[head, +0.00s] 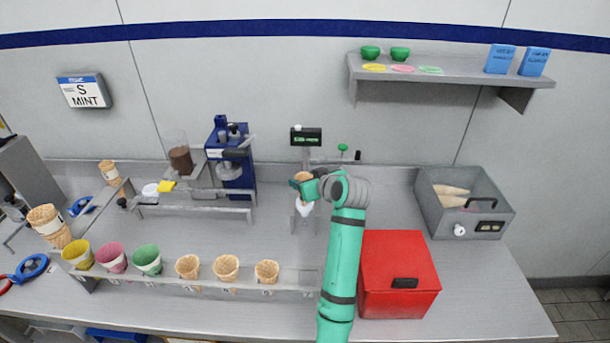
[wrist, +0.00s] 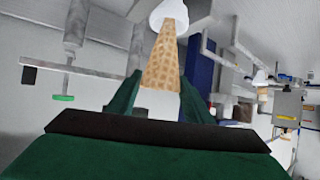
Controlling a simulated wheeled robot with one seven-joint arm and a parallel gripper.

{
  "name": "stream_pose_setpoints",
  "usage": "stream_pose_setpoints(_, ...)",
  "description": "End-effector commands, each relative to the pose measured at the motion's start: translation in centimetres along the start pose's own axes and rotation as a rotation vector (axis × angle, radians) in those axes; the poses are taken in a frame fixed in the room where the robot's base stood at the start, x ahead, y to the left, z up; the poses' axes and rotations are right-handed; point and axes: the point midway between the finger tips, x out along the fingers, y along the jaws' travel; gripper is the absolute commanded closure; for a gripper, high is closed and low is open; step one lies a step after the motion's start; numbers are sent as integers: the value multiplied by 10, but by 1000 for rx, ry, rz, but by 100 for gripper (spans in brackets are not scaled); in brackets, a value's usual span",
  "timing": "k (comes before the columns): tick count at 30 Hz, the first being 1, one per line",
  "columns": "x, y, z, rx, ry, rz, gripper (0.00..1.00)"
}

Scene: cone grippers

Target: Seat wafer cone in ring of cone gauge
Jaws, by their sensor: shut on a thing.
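My gripper (head: 304,187) is at the back middle of the counter, in front of the cone gauge (head: 306,137) with its dark display. It is shut on a wafer cone (head: 303,176), whose brown top shows above the fingers. In the wrist view the wafer cone (wrist: 166,58) runs between the green fingers (wrist: 160,105), its narrow end at a white rounded piece (wrist: 169,14). That white piece (head: 304,208) shows just below my gripper in the head view. I cannot tell whether the cone touches it. The gauge's ring is not clear in either view.
A rack (head: 200,280) at the front holds coloured cups and several wafer cones. A red box (head: 398,272) stands right of my arm, with a grey bin (head: 465,203) behind it. A blue machine (head: 231,160) stands to the left. A shelf (head: 450,70) hangs at upper right.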

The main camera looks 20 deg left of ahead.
Motion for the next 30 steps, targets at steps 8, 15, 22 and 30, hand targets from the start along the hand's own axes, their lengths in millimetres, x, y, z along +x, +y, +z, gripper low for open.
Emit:
stream_pose_setpoints(8, 9, 0, 18, 2, -1, 0, 63)
stream_pose_setpoints(15, 17, 0, 31, 1, 0, 1, 63)
stream_pose_setpoints(22, 22, 0, 40, 1, -1, 0, 63)
stream_pose_setpoints(30, 23, 0, 43, 1, 0, 1, 63)
